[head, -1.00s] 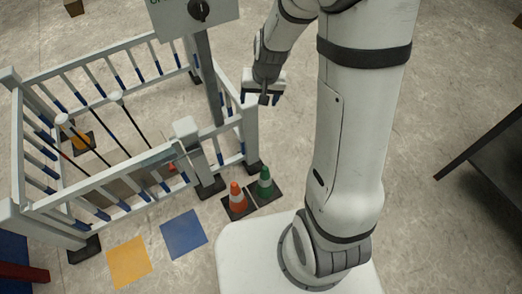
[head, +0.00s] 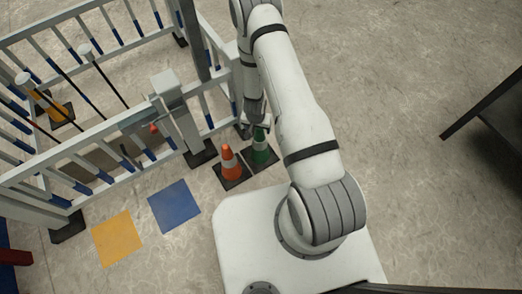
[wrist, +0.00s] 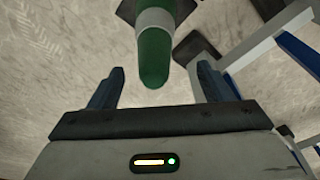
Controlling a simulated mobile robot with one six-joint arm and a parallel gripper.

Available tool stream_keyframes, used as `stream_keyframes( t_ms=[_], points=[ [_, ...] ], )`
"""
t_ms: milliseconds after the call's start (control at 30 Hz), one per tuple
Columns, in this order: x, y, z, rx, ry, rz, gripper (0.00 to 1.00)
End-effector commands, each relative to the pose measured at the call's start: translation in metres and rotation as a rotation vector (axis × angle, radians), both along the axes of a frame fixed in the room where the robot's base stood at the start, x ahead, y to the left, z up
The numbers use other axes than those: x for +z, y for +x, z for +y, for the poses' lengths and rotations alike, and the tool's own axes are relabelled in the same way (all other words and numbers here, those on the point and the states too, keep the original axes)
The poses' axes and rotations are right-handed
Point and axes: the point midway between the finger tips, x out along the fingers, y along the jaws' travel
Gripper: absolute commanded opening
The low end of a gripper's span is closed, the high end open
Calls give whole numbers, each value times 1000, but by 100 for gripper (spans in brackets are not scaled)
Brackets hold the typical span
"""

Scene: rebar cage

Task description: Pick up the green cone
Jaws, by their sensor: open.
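The green cone (head: 261,150) with a white band stands on its dark square base on the floor, close to the outside of the cage fence. My gripper (head: 257,122) is just above it and partly hides its top in the head view. In the wrist view the green cone (wrist: 154,55) points its rounded tip toward my open gripper (wrist: 160,82). The tip shows between the two fingers with space on both sides, and I cannot tell whether it touches anything.
An orange cone (head: 230,164) stands directly left of the green one. The white and blue fence (head: 120,140) and a grey gate post (head: 180,120) are close on the left. A blue square (head: 174,206) and a yellow square (head: 117,238) lie on the floor. A dark table (head: 490,120) is at right.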

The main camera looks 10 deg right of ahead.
Motion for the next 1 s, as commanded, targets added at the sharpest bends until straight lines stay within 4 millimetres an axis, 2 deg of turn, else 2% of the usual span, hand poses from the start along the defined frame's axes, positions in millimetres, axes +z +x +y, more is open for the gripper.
stream_keyframes(
  t_ms=[100,267,533,800,1000],
  points=[
    [-16,2,-1,1,0,0,73],
    [-28,3,-4,0,0,0,73],
    [-67,7,-11,1,0,1,73],
    [-69,8,-11,2,0,1,73],
    [-69,8,-11,2,0,1,56]
  ],
)
